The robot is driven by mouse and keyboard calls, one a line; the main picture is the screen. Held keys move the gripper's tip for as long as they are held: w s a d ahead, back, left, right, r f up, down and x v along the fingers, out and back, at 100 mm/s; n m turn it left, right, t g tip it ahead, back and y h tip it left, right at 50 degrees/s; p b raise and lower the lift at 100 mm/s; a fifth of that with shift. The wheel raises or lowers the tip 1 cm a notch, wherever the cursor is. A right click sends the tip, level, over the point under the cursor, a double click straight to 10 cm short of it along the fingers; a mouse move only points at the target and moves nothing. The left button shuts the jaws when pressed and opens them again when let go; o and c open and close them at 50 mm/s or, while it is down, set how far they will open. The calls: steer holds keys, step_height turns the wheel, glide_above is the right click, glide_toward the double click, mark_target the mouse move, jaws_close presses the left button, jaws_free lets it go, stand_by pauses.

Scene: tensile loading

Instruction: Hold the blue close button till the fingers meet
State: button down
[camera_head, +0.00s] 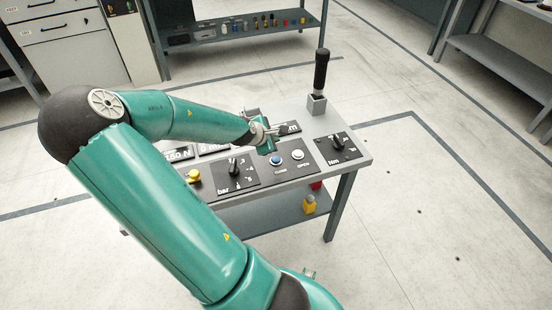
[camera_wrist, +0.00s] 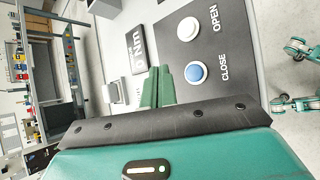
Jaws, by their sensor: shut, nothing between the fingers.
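The blue close button (camera_head: 276,160) sits on a dark panel of the grey console, left of the white open button (camera_head: 298,155). In the wrist view the blue button (camera_wrist: 196,72) is labelled CLOSE and the white button (camera_wrist: 188,29) is labelled OPEN. My gripper (camera_head: 272,147) is just above and beside the blue button in the head view. In the wrist view its green fingers (camera_wrist: 157,86) are together, with nothing between them, left of the blue button. A small gap of panel shows between fingers and button, so they look apart.
The console top (camera_head: 345,130) also holds a bar dial (camera_head: 234,168), an Nm dial (camera_head: 337,143), a yellow button (camera_head: 193,176) and a black upright lever (camera_head: 321,70). A yellow object (camera_head: 309,204) is on the lower shelf. Open floor surrounds the console.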

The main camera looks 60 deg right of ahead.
mark_target(274, 161)
steer(key=shift+f, duration=3.35)
steer(key=shift+f, duration=0.4)
steer(key=shift+f, duration=0.5)
stand_by(3.4)
steer(key=shift+r, duration=0.95)
